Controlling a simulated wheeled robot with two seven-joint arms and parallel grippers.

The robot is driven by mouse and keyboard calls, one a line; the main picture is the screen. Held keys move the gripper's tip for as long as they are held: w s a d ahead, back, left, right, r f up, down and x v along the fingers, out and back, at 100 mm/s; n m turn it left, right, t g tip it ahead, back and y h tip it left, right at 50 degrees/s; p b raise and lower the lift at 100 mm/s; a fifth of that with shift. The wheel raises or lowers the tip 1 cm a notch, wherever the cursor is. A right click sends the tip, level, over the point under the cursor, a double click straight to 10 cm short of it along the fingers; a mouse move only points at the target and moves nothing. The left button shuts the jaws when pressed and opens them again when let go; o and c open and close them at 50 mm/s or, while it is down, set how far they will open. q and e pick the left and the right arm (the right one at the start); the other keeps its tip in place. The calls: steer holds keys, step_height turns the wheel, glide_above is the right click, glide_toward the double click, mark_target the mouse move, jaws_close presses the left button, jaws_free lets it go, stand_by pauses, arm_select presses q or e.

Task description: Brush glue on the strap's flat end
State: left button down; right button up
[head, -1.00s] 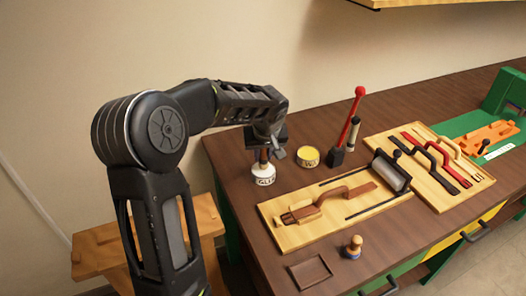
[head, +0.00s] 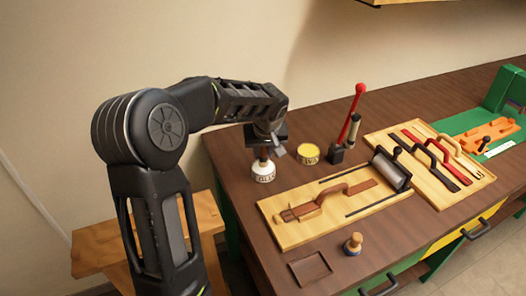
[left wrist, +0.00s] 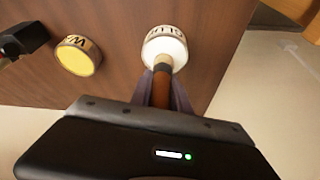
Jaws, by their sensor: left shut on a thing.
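The brown strap (head: 345,197) lies with a raised loop on the pale wooden board (head: 285,236); its left end is flat on the board. The white glue pot (head: 263,171) stands on the bench behind the board's left end, and it also shows in the left wrist view (left wrist: 165,47). My right gripper is not in view.
A yellow-topped tin (head: 308,153) and a black block with a red-handled tool (head: 352,125) stand right of the pot. A roller (head: 392,172) sits at the board's right end. A wooden-knobbed tool (head: 353,244) and a dark tray (head: 311,268) are in front.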

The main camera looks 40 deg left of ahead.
arm_select(q)
steer(key=shift+f+b, duration=0.4)
steer(key=shift+s+f+b, duration=0.1)
steer(key=shift+f+b, duration=0.1)
steer(key=shift+b, duration=0.2)
stand_by(2.1)
steer(key=shift+r, duration=0.1)
steer(key=shift+r+p, duration=1.9)
steer(key=shift+r, duration=1.7)
